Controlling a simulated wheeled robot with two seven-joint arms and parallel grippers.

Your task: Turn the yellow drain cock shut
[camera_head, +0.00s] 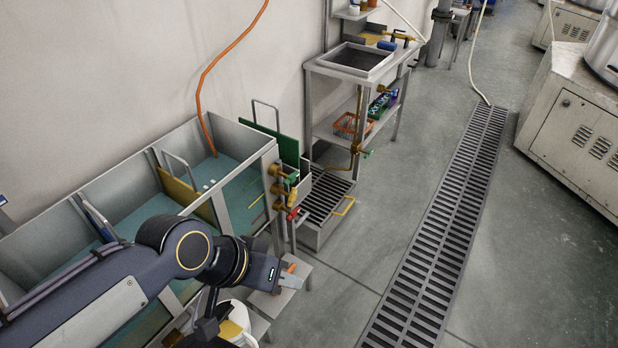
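Several brass cocks stick out from the right end wall of the long tank (262,160). One has a green handle (291,178), and below it is a cock with a yellow handle (292,198). A red handle (294,213) sits just under the yellow one. My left gripper (288,275) is below these cocks in the picture, apart from them. Its fingertips are small and seen against a pale step, so I cannot tell whether they are open or shut. No held thing is clear. My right gripper is not in view.
The tank holds bluish liquid and an orange hose (213,130). A slatted box with a yellow handle (344,206) stands right of the cocks. A white bucket (236,314) is beneath my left arm. A metal table (328,97) stands behind. Floor right of the box is clear.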

